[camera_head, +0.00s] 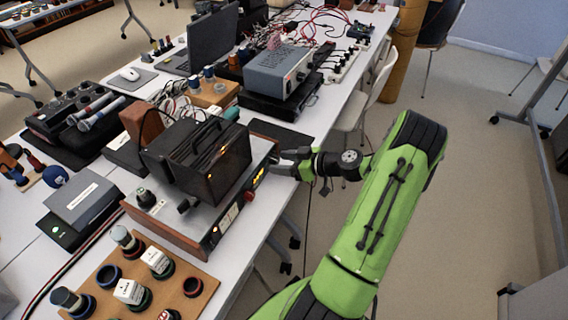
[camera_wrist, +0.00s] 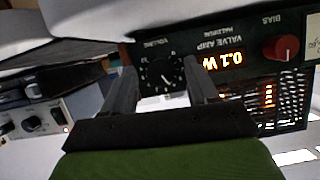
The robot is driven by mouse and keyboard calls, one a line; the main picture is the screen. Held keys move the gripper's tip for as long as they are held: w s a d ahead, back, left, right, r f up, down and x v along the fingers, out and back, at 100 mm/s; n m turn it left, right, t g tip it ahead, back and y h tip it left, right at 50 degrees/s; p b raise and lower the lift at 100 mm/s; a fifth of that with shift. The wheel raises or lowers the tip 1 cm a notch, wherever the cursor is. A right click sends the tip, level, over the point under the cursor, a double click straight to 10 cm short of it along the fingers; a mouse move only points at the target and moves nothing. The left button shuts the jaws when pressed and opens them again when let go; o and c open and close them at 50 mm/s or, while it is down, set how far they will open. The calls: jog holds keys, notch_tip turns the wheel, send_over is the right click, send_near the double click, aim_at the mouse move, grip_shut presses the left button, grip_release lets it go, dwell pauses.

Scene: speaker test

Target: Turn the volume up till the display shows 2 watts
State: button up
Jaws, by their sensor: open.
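The valve amp (camera_head: 229,210) stands at the table's front edge, with a black cage (camera_head: 205,157) on top. Its lit display (camera_head: 260,177) is on the front; in the wrist view the display (camera_wrist: 222,60) reads 0.1 W. The black volume dial (camera_wrist: 160,73) with white marks sits left of the display in the wrist view. My gripper (camera_wrist: 160,80) is open, with one finger on each side of the dial's place in that view; I cannot tell whether they touch it. In the head view my gripper (camera_head: 288,163) is at the amp's right front end, and the dial is hidden.
A red bias knob (camera_wrist: 282,48) lies right of the display in the wrist view. Microphones (camera_head: 97,112), a laptop (camera_head: 208,42) and a grey power unit (camera_head: 280,68) crowd the table.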

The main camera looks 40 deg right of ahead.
jog(key=shift+c, duration=0.3)
jog(key=c, duration=1)
jog(key=m+y, duration=0.1)
jog(key=m+p, duration=0.1)
jog(key=shift+d+m+g+y, duration=0.2)
jog(key=shift+m+g+y, duration=0.1)
jog(key=shift+m+y, duration=0.1)
jog(key=m+y+p, duration=0.1)
jog(key=m+y, duration=0.1)
jog(key=m, duration=0.1)
jog(key=shift+d, duration=0.1)
jog(key=m, duration=0.1)
jog(key=m+y, duration=0.1)
jog(key=m+y+b, duration=0.1)
jog(key=shift+d+f+m, duration=0.1)
jog(key=shift+f+m, duration=0.15)
jog(key=shift+m, duration=0.05)
jog(key=m+t+y+b, duration=0.1)
jog(key=m, duration=0.2)
jog(key=shift+f+m, duration=0.1)
jog(key=shift+m, duration=0.2)
jog(key=shift+w, duration=0.1)
